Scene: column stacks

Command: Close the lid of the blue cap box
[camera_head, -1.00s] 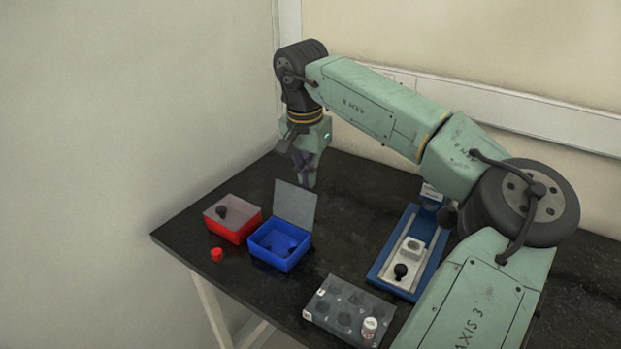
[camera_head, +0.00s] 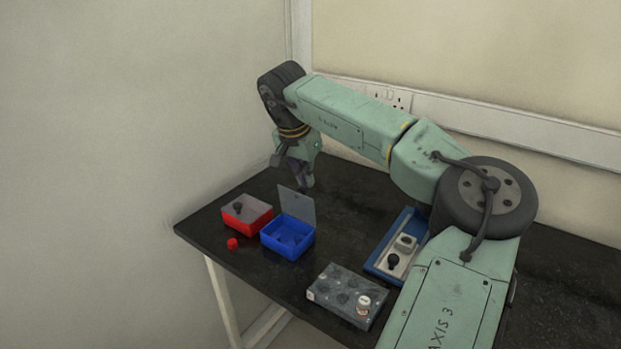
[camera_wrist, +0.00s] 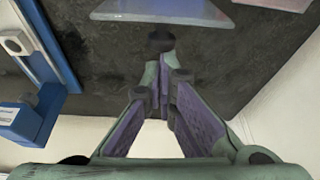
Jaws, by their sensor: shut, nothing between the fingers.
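The blue cap box (camera_head: 287,248) stands on the black table with its top open. Its translucent grey lid (camera_head: 297,206) stands up at the rear edge of the box, leaning slightly back. Shadow shows inside the box; I cannot make out any contents clearly. My gripper (camera_head: 305,186) points down just behind the lid, its tips partly hidden by the lid's top edge. In the wrist view the fingertips (camera_wrist: 160,42) are together and empty, close to a pale panel (camera_wrist: 165,11) that looks like the lid. I cannot tell whether they touch it.
A red box (camera_head: 247,222) with a grey top and a black knob-like piece stands left of the blue box. A red cap (camera_head: 232,243) lies in front. A grey block (camera_head: 345,300) with a white-capped vial and a blue rack (camera_head: 380,260) stand to the right.

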